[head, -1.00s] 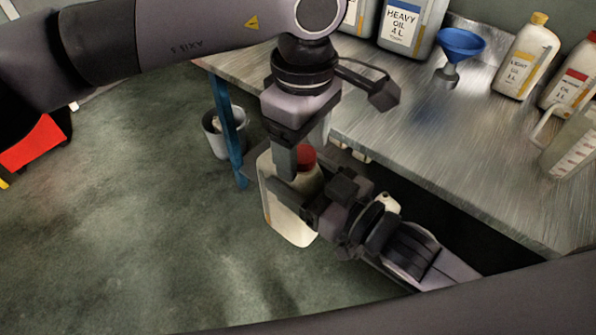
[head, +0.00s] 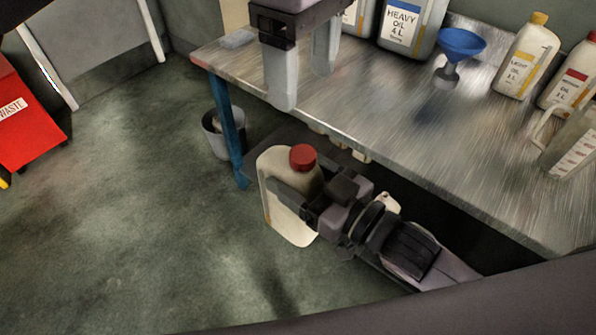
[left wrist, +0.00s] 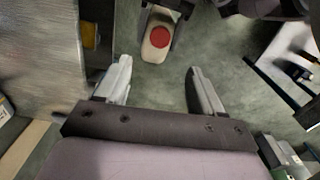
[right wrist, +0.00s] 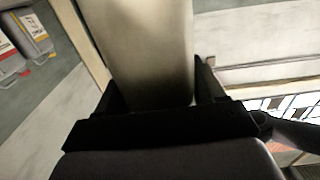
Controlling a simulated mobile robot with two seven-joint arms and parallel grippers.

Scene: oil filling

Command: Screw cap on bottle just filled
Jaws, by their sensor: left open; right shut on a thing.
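The bottle (head: 290,213) is cream-coloured and stands nearly upright in the air in front of the workbench. A red cap (head: 302,157) sits on its neck; I cannot tell how tight it is. My right gripper (head: 292,200) is shut on the bottle's body, which fills the right wrist view (right wrist: 148,50) between the fingers. My left gripper (head: 303,78) is open and empty, above and apart from the bottle. In the left wrist view the red cap (left wrist: 158,37) lies beyond the spread fingers (left wrist: 160,85).
The metal workbench (head: 400,130) holds a heavy oil container (head: 405,25), a blue funnel (head: 460,45), a light oil bottle (head: 527,57), a red-capped oil bottle (head: 568,82) and a clear jug (head: 573,145). A bucket (head: 215,135) stands by the blue leg. A red waste bin (head: 25,125) is left.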

